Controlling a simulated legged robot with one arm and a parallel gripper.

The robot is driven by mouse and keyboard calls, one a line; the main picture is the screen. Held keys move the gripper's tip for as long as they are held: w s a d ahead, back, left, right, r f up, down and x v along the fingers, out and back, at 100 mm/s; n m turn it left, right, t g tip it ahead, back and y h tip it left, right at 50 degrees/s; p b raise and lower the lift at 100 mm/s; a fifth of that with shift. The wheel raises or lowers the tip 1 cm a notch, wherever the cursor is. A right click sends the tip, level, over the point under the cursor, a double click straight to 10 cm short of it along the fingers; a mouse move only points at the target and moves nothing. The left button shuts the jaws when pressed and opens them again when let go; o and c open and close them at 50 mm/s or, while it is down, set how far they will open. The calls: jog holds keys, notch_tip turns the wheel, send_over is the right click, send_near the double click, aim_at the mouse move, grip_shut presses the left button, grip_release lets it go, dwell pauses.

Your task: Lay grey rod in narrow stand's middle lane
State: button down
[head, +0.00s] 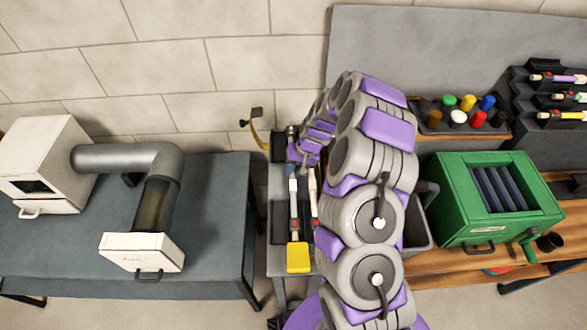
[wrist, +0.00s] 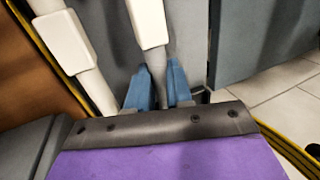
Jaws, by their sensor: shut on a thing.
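My gripper (wrist: 157,84) has blue fingers, closed on the grey section of a rod (wrist: 155,68). A white sleeve (wrist: 147,20) covers the rod farther up in the wrist view. In the head view my gripper (head: 293,171) is at the top end of a white-sleeved rod on the small grey table, partly hidden by my arm. A second white-sleeved rod (wrist: 72,40) lies left of the held one in the wrist view, apart from the fingers. A black stepped stand (head: 537,110) at the far right holds several rods in lanes; I cannot tell whether it is the narrow stand.
A blue-grey table (head: 215,220) with a duct pipe (head: 125,157) stands left. A green box (head: 455,205) and a tray of coloured caps (head: 433,122) stand on the right bench. My arm hides the middle.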

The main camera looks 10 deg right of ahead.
jog(key=c, duration=0.9)
grip_release()
jog(key=shift+c, duration=0.2)
jog(key=w+p+v, duration=0.1)
jog(key=p+v, duration=0.2)
jog(key=v, duration=1.4)
jog(key=s+a+r+n, duration=0.2)
jog(key=s+a+r, duration=0.4)
jog(key=s+r, duration=0.2)
jog(key=s+r+g+h, duration=0.1)
jog(key=s+r+h, duration=0.1)
jog(key=s, duration=1.4)
jog(key=s+r+g+h, duration=0.1)
jog(key=s+r, duration=0.3)
jog(key=s, duration=1.2)
jog(key=shift+s+r+g+h, duration=0.25)
jog(key=shift+r+g+h, duration=0.05)
jog(key=shift+r+h, duration=0.1)
